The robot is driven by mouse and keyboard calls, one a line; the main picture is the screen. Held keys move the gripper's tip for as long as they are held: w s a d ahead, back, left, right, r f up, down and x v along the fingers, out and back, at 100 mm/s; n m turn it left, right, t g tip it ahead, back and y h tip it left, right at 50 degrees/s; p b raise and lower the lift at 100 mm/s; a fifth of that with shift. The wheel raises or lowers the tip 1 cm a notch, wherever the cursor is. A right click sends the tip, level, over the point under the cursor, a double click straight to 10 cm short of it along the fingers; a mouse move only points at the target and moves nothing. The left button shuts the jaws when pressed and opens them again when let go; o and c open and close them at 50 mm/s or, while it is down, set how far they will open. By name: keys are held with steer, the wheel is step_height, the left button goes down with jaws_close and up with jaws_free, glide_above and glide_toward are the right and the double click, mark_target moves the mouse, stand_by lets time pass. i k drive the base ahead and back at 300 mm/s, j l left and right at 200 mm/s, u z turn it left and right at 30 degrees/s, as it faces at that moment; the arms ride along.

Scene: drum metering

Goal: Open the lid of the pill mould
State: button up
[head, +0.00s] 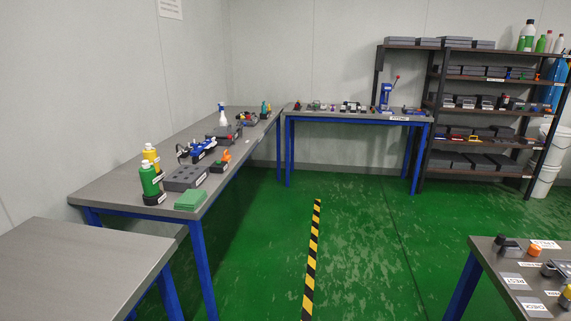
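I cannot make out for certain which thing is the pill mould; labels are too small to read. A dark grey block with round holes in its top (186,178) lies near the front of the left bench. A flat green block (191,200) lies in front of it. Small items, too small to identify, stand on the back bench (350,114) and on the right-hand table (485,262). No lid can be picked out clearly. My gripper is not in view.
Green bottle (149,181) and yellow bottle (151,157) stand on the left bench. A blue press (386,96) stands on the back bench. A loaded shelf (430,150) and white buckets (547,170) are at right. Green floor (360,240) with a striped line (312,255) is clear.

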mark_target(221, 131)
steer(key=i, duration=1.25)
steer(key=i+l, duration=0.15)
steer(key=i, duration=2.4)
